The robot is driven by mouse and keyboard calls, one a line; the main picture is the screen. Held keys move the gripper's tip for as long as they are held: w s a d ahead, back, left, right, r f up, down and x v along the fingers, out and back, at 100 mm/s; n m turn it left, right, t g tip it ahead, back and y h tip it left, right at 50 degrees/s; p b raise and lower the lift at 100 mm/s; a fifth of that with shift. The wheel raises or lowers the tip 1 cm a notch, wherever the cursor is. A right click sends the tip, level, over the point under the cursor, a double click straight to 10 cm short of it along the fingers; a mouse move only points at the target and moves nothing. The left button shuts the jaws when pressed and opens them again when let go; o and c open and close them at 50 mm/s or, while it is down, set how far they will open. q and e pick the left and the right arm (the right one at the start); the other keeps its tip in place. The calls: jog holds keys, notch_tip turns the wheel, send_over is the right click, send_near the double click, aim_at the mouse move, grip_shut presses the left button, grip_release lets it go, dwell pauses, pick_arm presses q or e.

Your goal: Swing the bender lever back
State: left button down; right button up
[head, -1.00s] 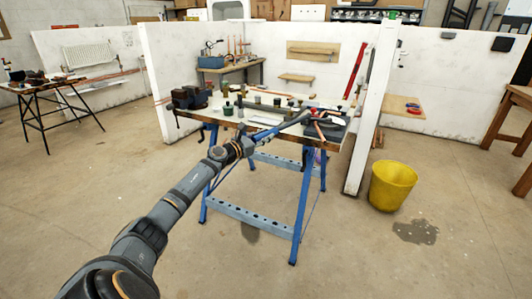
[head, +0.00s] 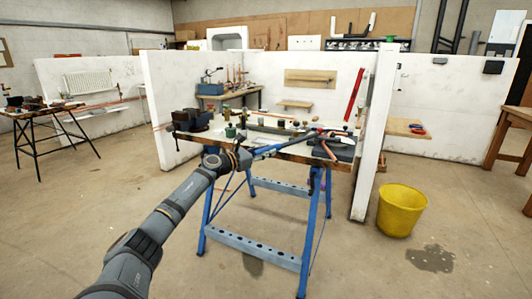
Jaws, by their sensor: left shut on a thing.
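My left gripper (head: 246,156) is at the front edge of the workbench (head: 285,149), at the end of my arm coming in from the lower left. It is shut on the blue bender lever (head: 275,149), near its left end. The lever runs from the gripper up and to the right, over the bench front. The dark pipe bender (head: 338,146) sits at the bench's right end, with a copper pipe (head: 326,149) at it. The gripper's fingertips are small and hard to make out. My right gripper is not in view.
Small fittings lie along the bench top. White partition walls (head: 371,140) stand behind and to the right. A yellow bucket (head: 402,210) stands on the floor at right. The floor in front is clear.

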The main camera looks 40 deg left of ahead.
pick_arm(q)
jog(key=c, duration=1.5)
grip_release()
jog(key=shift+a+r, duration=0.2)
jog(key=shift+a, duration=0.05)
jog(key=o, duration=0.4)
jog(key=shift+w+a+f, duration=0.15)
jog(key=shift+f, duration=0.1)
jog(key=shift+o, duration=0.2)
jog(key=shift+r, duration=0.1)
jog(key=shift+r, duration=0.25)
notch_tip(320, 180, up, 10)
jog(key=shift+f, duration=0.25)
